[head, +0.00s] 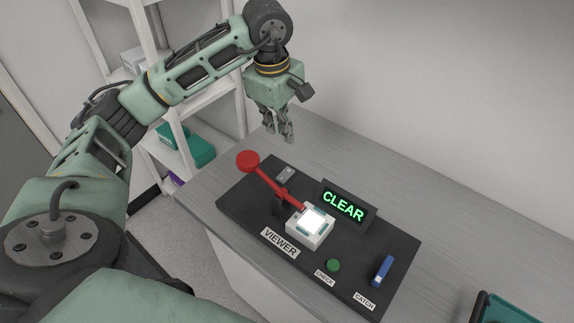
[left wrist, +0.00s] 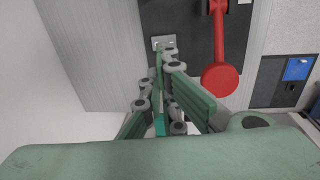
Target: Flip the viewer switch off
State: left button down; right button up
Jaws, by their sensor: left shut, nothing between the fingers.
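A small grey switch plate (head: 285,173) sits near the back left edge of the black panel (head: 238,196). It also shows in the left wrist view (left wrist: 160,42), just beyond my fingertips. Which way its toggle leans is too small to tell. The viewer (head: 308,230) is a white box with a brightly lit window, behind the VIEWER label. My left gripper (head: 287,139) is shut and empty, pointing down above the table behind the switch plate in the head view. In the left wrist view my fingertips (left wrist: 167,54) overlap the plate's lower edge; contact cannot be told. My right gripper is out of view.
A red lever with a round knob (head: 248,161) rises beside the switch plate. A sign (head: 343,206) glows green with CLEAR. A green button (head: 333,265) and a blue catch (head: 382,271) lie to the right. A teal tray (head: 482,308) is at lower right. Shelves stand behind left.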

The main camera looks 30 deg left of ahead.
aim_at(286, 172)
pick_arm(q)
jog(key=f+p, duration=0.1)
jog(key=f, duration=0.3)
jog(key=w+f+p, duration=0.1)
jog(key=f+p, duration=0.1)
jog(key=f, duration=0.3)
jog(key=f+p, duration=0.2)
jog(key=f, duration=0.2)
jog(key=shift+w+f, duration=0.15)
jog(key=shift+w, duration=0.15)
jog(key=shift+f, duration=0.3)
jog(key=shift+w+f+b, duration=0.1)
jog(key=shift+f+b, duration=0.3)
jog(key=shift+b, duration=0.4)
jog(key=shift+d+r, duration=0.1)
jog(key=shift+r, duration=0.05)
